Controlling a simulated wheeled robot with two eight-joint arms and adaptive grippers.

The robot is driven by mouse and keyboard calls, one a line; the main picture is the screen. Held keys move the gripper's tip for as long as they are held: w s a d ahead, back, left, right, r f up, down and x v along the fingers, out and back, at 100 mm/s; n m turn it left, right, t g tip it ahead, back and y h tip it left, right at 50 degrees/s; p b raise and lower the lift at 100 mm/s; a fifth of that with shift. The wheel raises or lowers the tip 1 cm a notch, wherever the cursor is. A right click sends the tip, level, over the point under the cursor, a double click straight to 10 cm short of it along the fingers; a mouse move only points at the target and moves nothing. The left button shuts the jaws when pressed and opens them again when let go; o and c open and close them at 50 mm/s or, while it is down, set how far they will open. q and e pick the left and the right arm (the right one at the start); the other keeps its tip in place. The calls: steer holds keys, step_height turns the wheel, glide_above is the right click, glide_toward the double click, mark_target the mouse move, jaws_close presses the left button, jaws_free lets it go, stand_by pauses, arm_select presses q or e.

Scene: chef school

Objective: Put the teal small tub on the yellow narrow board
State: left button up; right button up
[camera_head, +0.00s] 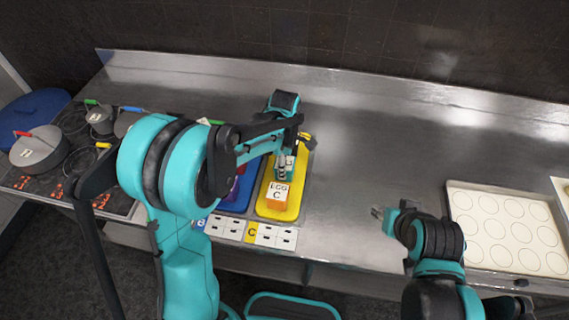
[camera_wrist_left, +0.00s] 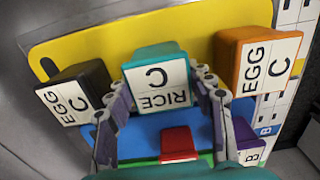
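The teal small tub (camera_wrist_left: 158,82), with a white label reading RICE C, sits between the fingers of my left gripper (camera_wrist_left: 160,88) in the left wrist view. The fingers appear closed against its two sides. In the head view my left gripper (camera_head: 284,160) and the tub are over the yellow narrow board (camera_head: 264,207); the arm partly covers them. The board also shows behind the tub in the wrist view (camera_wrist_left: 100,47). I cannot tell whether the tub's base touches it. My right gripper (camera_head: 378,212) is apart, above the bare counter; its opening is unclear.
An orange tub (camera_wrist_left: 228,60) and a black tub (camera_wrist_left: 75,90) flank the teal tub on the yellow board. A blue board beside it holds a purple tub (camera_wrist_left: 245,140) and a red tub (camera_wrist_left: 177,143). A tray (camera_head: 450,215) lies right; the middle counter is clear.

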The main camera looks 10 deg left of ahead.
arm_select(q)
steer(key=o, duration=0.4)
steer(key=shift+r, duration=0.1)
steer(key=shift+r+p, duration=0.3)
steer(key=shift+p, duration=0.05)
step_height(320, 180, up, 11)
steer(key=p, duration=0.3)
steer(key=s+a+r+m+t, duration=0.1)
steer(key=s+a+m+t, duration=0.1)
steer(key=s+m, duration=0.4)
steer(key=s+a+r+m+t, duration=0.1)
steer(key=s+a+m+t, duration=0.1)
steer(key=s+m, duration=0.3)
steer(key=s+a+r+m+t, duration=0.1)
steer(key=s+a+m+t, duration=0.2)
steer(key=s+m, duration=0.3)
steer(key=shift+s+m, duration=0.3)
steer(key=shift+m, duration=0.2)
steer(key=shift+f+b, duration=0.1)
steer(key=shift+b, duration=0.2)
